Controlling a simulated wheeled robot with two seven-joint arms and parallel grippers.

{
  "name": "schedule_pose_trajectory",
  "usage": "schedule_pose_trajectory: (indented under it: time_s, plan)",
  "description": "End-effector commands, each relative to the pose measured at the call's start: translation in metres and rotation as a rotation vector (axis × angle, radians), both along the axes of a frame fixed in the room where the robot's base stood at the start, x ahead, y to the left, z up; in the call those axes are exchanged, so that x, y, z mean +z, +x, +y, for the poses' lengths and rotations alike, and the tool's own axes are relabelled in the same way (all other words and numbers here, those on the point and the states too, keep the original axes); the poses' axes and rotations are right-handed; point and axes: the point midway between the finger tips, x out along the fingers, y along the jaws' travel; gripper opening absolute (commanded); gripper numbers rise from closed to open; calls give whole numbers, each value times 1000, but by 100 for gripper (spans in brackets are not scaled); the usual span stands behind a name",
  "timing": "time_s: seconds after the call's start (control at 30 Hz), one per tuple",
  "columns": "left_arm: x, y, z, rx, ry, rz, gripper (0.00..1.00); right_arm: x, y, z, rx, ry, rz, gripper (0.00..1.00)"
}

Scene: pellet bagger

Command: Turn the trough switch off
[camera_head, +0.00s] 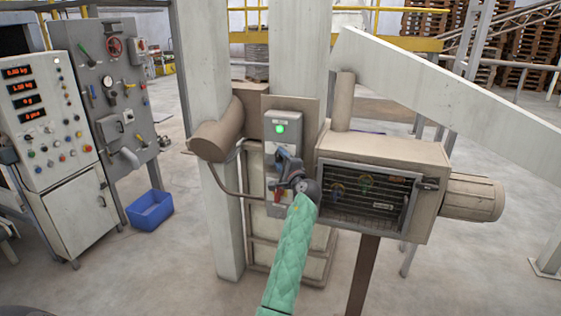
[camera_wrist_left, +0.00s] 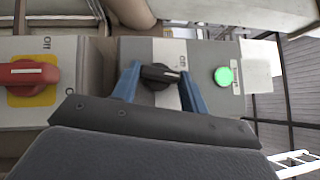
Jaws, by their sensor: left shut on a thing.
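The trough switch is a grey box (camera_head: 283,118) on a post, with a lit green lamp (camera_head: 280,129); the lamp also shows at the right in the left wrist view (camera_wrist_left: 223,77). Its black rotary knob (camera_wrist_left: 160,72) carries a white pointer line and sits by a white label plate with partly readable lettering. My left gripper (camera_wrist_left: 159,88) has its blue fingers on either side of the knob, shut on it. In the head view my left gripper (camera_head: 287,163) is at the box below the lamp and hides the knob.
A red rotary handle on a yellow plate (camera_wrist_left: 30,78) sits beside the switch in the left wrist view. A caged machine housing (camera_head: 385,160) with a motor stands close to the right of my gripper. Control cabinets (camera_head: 40,105) and a blue bin (camera_head: 150,209) stand left.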

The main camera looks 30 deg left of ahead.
Motion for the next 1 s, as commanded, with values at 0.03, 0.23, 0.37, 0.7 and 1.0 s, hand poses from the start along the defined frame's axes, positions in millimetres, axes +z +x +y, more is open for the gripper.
schedule_pose_trajectory:
  time_s: [0.03, 0.23, 0.37, 0.7, 1.0]
  plan:
    - [2, 1, -1, -1, -48, -11, 21, 1, -1, 0, 0, 0, 1, 0]
    - [5, 0, -1, 0, -234, -56, 21, 0, -19, -5, 1, -4, 17, 0]
    - [7, 0, -1, 0, -351, -83, 21, -3, -37, -7, 1, -4, 29, 0]
    - [9, 0, 0, 0, -596, -140, 21, -6, -79, -15, 1, -8, 56, 0]
    - [8, -1, 1, 1, -707, -167, 21, -6, -102, -19, 0, -11, 70, 0]
